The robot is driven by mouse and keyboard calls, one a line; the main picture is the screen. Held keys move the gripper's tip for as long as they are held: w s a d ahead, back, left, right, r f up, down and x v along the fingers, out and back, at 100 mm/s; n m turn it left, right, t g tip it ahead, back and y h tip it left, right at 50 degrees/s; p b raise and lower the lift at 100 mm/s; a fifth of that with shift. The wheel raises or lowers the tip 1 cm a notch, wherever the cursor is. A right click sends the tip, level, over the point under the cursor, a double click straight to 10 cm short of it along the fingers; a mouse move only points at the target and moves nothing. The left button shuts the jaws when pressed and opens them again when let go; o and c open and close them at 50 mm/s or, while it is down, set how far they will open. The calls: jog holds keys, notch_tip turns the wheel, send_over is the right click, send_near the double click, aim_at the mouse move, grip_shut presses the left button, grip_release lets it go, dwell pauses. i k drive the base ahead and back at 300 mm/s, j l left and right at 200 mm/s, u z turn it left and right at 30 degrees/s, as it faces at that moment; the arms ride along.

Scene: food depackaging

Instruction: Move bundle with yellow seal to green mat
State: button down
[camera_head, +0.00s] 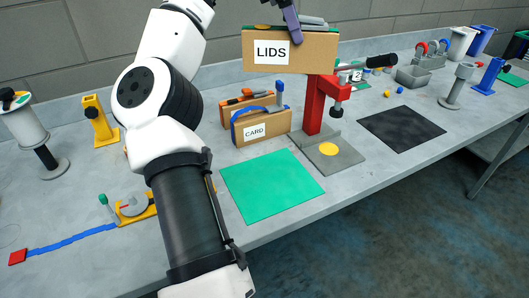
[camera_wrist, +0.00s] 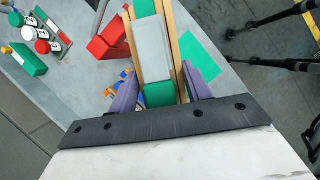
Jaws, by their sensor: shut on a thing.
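My gripper (camera_head: 291,18) shows at the top of the head view as one purple finger over a brown box labelled LIDS (camera_head: 288,55). In the wrist view, both purple fingers (camera_wrist: 163,88) are shut on this box (camera_wrist: 173,48), whose brown sides enclose green and grey parts. It appears raised in front of the red press. A small golden piece (camera_head: 263,27) shows at its top left; I cannot tell whether it is a yellow seal. The green mat (camera_head: 272,186) lies bare on the table, below and left of the box. It also shows in the wrist view (camera_wrist: 204,55).
A brown CARD box (camera_head: 262,127) with a blue band stands behind the green mat. The red press (camera_head: 314,105) has a grey base with a yellow disc. A black mat (camera_head: 401,129) lies bare to the right. Yellow (camera_head: 98,119) and grey stands are at left.

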aim_at(270, 180)
jog(key=k+j+z, duration=0.15)
jog(key=j, duration=0.25)
jog(key=k+j+z, duration=0.15)
jog(key=j, duration=0.2)
jog(key=i+j+z, duration=0.2)
jog(key=j, duration=0.2)
jog(key=j+z, duration=0.2)
jog(key=j, duration=0.2)
jog(key=i+j+z, duration=0.15)
jog(key=k+j, duration=0.05)
jog(key=j, duration=0.05)
